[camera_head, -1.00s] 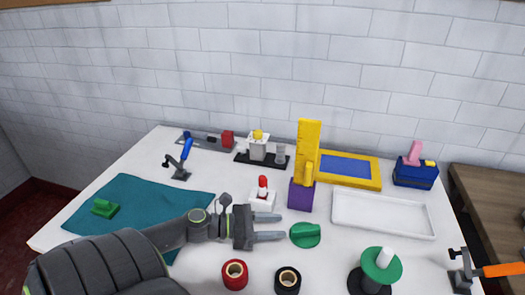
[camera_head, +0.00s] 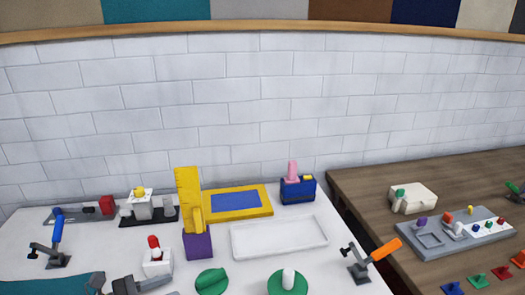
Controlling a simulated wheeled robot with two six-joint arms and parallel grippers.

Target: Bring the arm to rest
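My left gripper (camera_head: 160,287) shows only in part at the bottom edge of the head view, left of the middle. It lies in front of a white block with a red knob (camera_head: 157,262) and left of a green disc (camera_head: 211,282). Its upper finger shows; the rest is cut off by the frame edge, so its opening cannot be judged. No object shows in the visible part. My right gripper is out of view.
The white table (camera_head: 330,270) holds a teal cloth (camera_head: 60,288), a yellow upright piece in a purple base (camera_head: 198,243), a white tray (camera_head: 280,252) and an orange-handled clamp (camera_head: 385,249). A wooden bench (camera_head: 375,190) with a grey tray (camera_head: 430,252) stands at the right.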

